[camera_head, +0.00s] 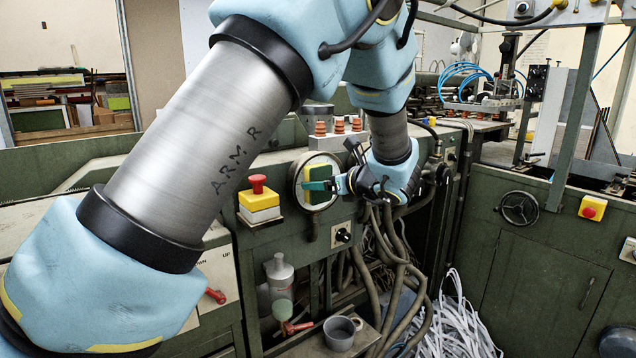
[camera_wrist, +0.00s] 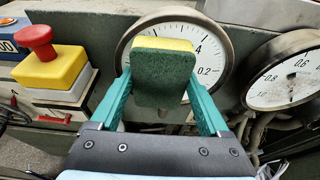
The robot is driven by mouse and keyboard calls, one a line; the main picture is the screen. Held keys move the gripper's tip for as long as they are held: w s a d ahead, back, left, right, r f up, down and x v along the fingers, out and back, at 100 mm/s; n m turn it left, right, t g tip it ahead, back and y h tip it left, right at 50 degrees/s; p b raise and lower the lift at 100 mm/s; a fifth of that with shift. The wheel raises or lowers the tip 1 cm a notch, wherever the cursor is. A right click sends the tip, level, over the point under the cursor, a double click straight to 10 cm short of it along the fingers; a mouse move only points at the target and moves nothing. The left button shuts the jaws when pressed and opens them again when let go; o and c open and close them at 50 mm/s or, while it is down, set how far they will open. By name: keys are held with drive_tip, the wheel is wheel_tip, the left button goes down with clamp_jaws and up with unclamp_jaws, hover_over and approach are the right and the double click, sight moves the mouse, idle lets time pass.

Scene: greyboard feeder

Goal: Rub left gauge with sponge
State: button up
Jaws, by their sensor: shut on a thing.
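A green-and-yellow sponge (camera_wrist: 163,78) is held between the two teal fingers of my gripper (camera_wrist: 160,88). The left gauge (camera_wrist: 213,48), a round white dial with a dark rim, is directly behind the sponge. The sponge covers the dial's lower middle and left part in the wrist view. In the head view my gripper (camera_head: 328,186) reaches from the right, and the sponge (camera_head: 315,173) is in front of the left gauge (camera_head: 299,184). The sponge is at or very near the dial face; I cannot tell whether they touch.
A second round gauge (camera_wrist: 286,76) is to the right in the wrist view. A red emergency button on a yellow box (camera_head: 259,200) is just left of the left gauge. Hoses (camera_head: 392,262) hang below. A spray bottle (camera_head: 279,285) and a grey cup (camera_head: 340,333) stand lower down.

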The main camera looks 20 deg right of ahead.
drive_tip(key=w+d+p, duration=0.1)
drive_tip(key=d+p, duration=0.1)
drive_tip(key=d, duration=0.5)
drive_tip(key=shift+w+p, duration=0.2)
drive_tip(key=shift+p, duration=0.15)
drive_tip(key=shift+a, duration=0.1)
drive_tip(key=s+a+b, duration=0.1)
drive_tip(key=a+b, duration=0.2)
drive_tip(key=a, duration=0.7)
drive_tip(key=shift+s+a, duration=0.15)
drive_tip(key=shift+s, duration=0.2)
idle(0.7)
drive_tip(key=shift+s, duration=0.1)
drive_tip(key=shift+s+d+p, duration=0.2)
drive_tip(key=shift+s, duration=0.75)
drive_tip(key=shift+s+d+p, duration=0.15)
drive_tip(key=shift+s+d, duration=0.1)
drive_tip(key=shift+s, duration=0.75)
drive_tip(key=shift+s+d+p, duration=0.2)
drive_tip(key=shift+s, duration=0.75)
